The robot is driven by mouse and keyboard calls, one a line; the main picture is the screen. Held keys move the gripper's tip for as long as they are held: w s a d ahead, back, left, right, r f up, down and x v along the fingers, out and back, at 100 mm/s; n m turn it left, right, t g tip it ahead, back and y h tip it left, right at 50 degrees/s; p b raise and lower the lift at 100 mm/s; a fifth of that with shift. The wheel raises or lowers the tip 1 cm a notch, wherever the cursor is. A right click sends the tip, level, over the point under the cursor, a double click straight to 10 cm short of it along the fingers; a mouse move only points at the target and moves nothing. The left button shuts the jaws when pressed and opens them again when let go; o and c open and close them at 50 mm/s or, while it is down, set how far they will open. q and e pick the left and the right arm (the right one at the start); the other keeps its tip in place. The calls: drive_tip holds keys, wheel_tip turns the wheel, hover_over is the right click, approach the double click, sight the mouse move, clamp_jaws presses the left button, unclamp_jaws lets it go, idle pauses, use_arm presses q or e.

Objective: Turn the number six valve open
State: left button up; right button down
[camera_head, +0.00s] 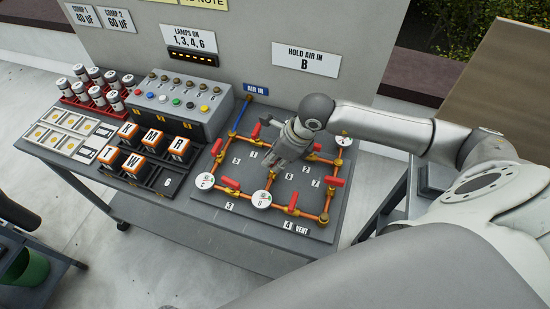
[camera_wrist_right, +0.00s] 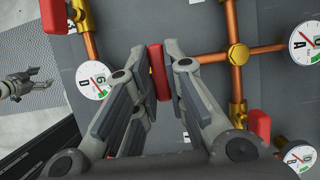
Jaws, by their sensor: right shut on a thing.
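The valve board (camera_head: 240,225) carries orange copper pipes with red valve handles. The number six label (camera_head: 290,177) shows right of the board's middle in the head view. My right gripper (camera_head: 272,160) reaches down over the middle of the board, up and left of that label. In the right wrist view, its fingers (camera_wrist_right: 160,72) are closed on the sides of a red valve handle (camera_wrist_right: 157,62), which points along the fingers.
Other red handles (camera_head: 293,200) and round gauges (camera_head: 262,199) stand close around the gripper. A grey lamp box (camera_head: 185,105), lettered orange cubes (camera_head: 152,140) and a red rack of canisters (camera_head: 98,88) fill the table's left side. An upright panel (camera_head: 250,45) with signs stands behind.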

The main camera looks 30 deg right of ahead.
drive_tip(key=shift+w+f+n+b, duration=0.1)
drive_tip(key=shift+n+b, duration=0.2)
drive_tip(key=shift+b, duration=0.35)
drive_tip(key=n+g+b, duration=0.1)
drive_tip(key=n+b, duration=0.2)
drive_tip(key=b, duration=0.1)
drive_tip(key=n+g+y+b, duration=0.1)
drive_tip(key=n+b, duration=0.3)
drive_tip(key=b, duration=0.1)
drive_tip(key=n+g+b, duration=0.2)
drive_tip(key=n+b, duration=0.2)
drive_tip(key=shift+w+f+y+b, duration=0.1)
drive_tip(key=shift+w+y+b, duration=0.15)
drive_tip(key=shift+y+b, duration=0.1)
drive_tip(key=n+b, duration=0.1)
drive_tip(key=n+g+b, duration=0.1)
drive_tip(key=n, duration=0.1)
drive_tip(key=n+h+b, duration=0.1)
drive_tip(key=b, duration=0.1)
drive_tip(key=shift+r, duration=0.25)
drive_tip(key=shift+n+g, duration=0.3)
drive_tip(key=c, duration=1.5)
unclamp_jaws()
drive_tip(key=v, duration=1.2)
